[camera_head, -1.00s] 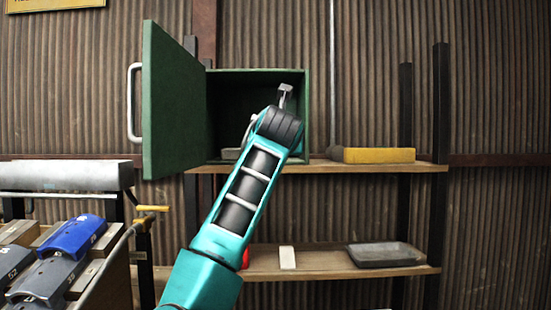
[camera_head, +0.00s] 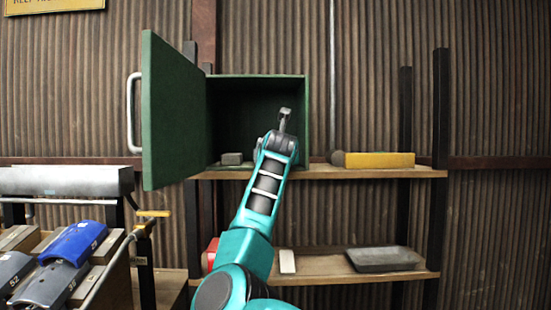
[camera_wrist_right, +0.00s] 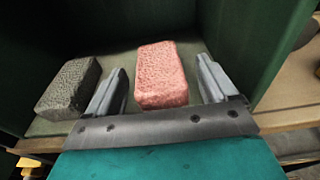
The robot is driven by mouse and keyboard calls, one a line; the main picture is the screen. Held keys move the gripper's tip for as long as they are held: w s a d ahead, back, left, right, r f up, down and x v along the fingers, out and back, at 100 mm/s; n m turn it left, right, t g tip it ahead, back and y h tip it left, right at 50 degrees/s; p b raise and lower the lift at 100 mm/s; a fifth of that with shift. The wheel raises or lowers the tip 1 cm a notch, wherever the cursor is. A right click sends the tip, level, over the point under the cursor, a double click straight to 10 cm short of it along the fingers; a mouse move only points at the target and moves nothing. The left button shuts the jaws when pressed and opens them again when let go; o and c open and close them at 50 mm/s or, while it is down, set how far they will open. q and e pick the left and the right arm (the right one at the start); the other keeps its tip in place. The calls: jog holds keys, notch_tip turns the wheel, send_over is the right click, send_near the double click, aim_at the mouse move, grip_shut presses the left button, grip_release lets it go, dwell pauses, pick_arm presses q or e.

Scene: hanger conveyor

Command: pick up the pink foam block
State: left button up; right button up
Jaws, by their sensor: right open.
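The pink foam block (camera_wrist_right: 162,75) lies on the floor of the green cabinet (camera_head: 256,110), as the right wrist view shows. My right gripper (camera_wrist_right: 158,85) is open there, with one finger on each side of the block; I cannot tell whether either touches it. In the head view my right gripper (camera_head: 285,115) reaches into the cabinet's opening. There the block is hidden behind my arm. A dark grey block (camera_wrist_right: 68,88) lies left of the left finger, and it also shows in the head view (camera_head: 232,159). My left gripper is not in view.
The cabinet's door (camera_head: 172,110) stands open on the left. The cabinet sits on the upper shelf (camera_head: 325,171), with a yellow brush-like object (camera_head: 378,160) to its right. A grey tray (camera_head: 383,259) and a white block (camera_head: 287,261) are on the lower shelf.

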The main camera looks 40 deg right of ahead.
jog(key=shift+w+d, duration=0.1)
jog(key=c, duration=1.1)
